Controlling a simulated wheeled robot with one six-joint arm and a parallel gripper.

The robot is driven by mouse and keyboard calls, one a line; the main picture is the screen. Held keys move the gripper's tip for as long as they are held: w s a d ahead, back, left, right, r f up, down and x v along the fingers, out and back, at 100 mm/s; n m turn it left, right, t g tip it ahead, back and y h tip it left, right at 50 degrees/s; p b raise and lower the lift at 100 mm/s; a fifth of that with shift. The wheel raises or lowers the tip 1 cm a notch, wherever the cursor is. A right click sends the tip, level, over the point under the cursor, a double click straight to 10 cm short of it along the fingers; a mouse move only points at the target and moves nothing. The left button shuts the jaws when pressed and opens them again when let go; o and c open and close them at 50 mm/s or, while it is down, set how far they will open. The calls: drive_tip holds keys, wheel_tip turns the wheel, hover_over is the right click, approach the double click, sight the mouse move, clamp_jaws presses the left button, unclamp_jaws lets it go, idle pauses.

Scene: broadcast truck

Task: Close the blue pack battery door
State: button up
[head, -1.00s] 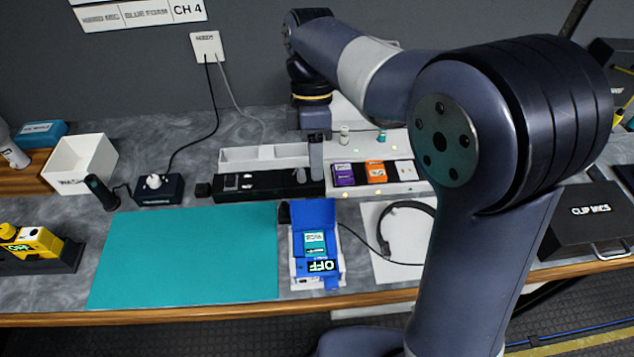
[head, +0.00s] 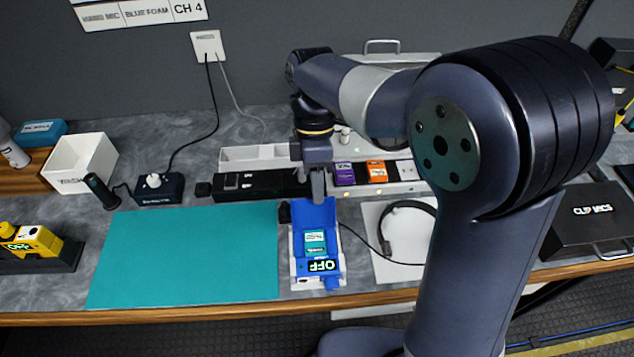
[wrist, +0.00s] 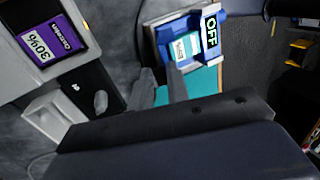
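The blue pack (head: 297,268) sits in a white holder on the counter, its display reading OFF. Its blue battery door (head: 312,216) stands open at the far end, and a teal-labelled battery (head: 315,242) shows inside. My gripper (head: 318,197) points down at the door's far top edge, its fingertips overlapping that edge in the head view; I cannot tell whether they touch. In the wrist view the pack (wrist: 165,45) lies just beyond my gripper (wrist: 160,75). Its two fingers stand a narrow gap apart, with nothing visibly held between them.
A teal mat (head: 185,255) lies left of the pack, and a headset (head: 390,235) on a white pad lies to the right. Behind my gripper are a black strip (head: 260,186) and a charger with purple (head: 344,174) and orange (head: 377,172) batteries.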

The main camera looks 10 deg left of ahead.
clamp_jaws()
